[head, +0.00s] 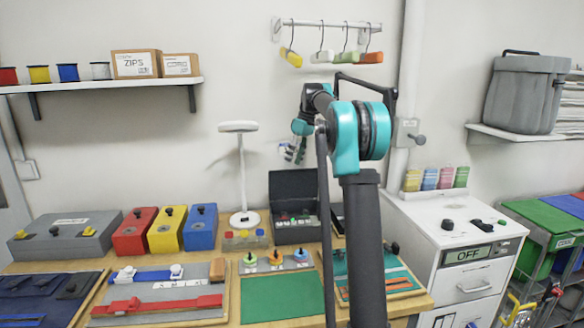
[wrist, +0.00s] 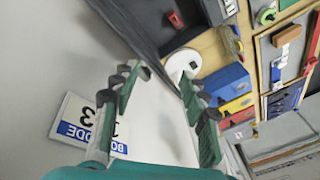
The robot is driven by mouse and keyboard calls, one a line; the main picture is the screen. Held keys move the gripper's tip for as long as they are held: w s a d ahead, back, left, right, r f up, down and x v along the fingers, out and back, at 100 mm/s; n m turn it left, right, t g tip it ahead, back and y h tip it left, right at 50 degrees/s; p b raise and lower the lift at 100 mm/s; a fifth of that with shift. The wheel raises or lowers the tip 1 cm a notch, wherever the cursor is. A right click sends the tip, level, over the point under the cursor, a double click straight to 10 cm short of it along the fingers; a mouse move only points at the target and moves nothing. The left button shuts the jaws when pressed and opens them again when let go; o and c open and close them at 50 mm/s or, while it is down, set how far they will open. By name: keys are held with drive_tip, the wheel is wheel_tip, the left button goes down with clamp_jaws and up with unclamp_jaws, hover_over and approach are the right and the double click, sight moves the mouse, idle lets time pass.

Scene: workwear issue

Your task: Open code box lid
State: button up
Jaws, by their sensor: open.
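A dark grey box (head: 296,234) stands at the back of the bench, and I take it to be the code box. Its lid (head: 292,186) stands raised at the back, and small coloured items show inside. In the wrist view the dark lid (wrist: 125,22) runs along the top, beyond the fingertips. My gripper (head: 293,152) is in front of the wall, above the lid in the head picture. In the wrist view my gripper (wrist: 158,80) is open with nothing between its fingers. A code card (wrist: 85,122) is on the wall, partly hidden by a finger.
A white lamp (head: 241,170) stands left of the dark box. Red (head: 134,232), yellow (head: 167,232) and blue (head: 196,230) boxes are farther left. Tags hang from a rail (head: 330,24) above. A white cabinet (head: 455,235) stands to the right.

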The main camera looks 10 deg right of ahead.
drive_tip(key=shift+r, duration=0.1)
drive_tip(key=shift+r+m, duration=0.1)
drive_tip(key=shift+m, duration=0.2)
drive_tip(key=c, duration=0.5)
drive_tip(key=shift+a+r+m+t+h, duration=0.1)
drive_tip(key=shift+r+m+t+h, duration=0.25)
drive_tip(key=shift+m+t, duration=0.15)
drive_tip(key=shift+c, duration=1.1)
drive_tip(key=r+m+t, duration=0.1)
drive_tip(key=r+m, duration=0.1)
drive_tip(key=r+m+t+h, duration=0.1)
drive_tip(key=r+m+t, duration=0.1)
drive_tip(key=r+m+t+h, duration=0.1)
drive_tip(key=r+m, duration=0.1)
drive_tip(key=shift+w+a+m+t+h, duration=0.25)
drive_tip(key=shift+w+a+m+t, duration=0.05)
drive_tip(key=shift+a+m, duration=0.1)
clamp_jaws()
drive_tip(key=x, duration=1)
drive_tip(key=shift+s+f, duration=0.15)
drive_tip(key=shift+s, duration=0.85)
drive_tip(key=shift+s+f, duration=0.2)
drive_tip(key=shift+s, duration=0.75)
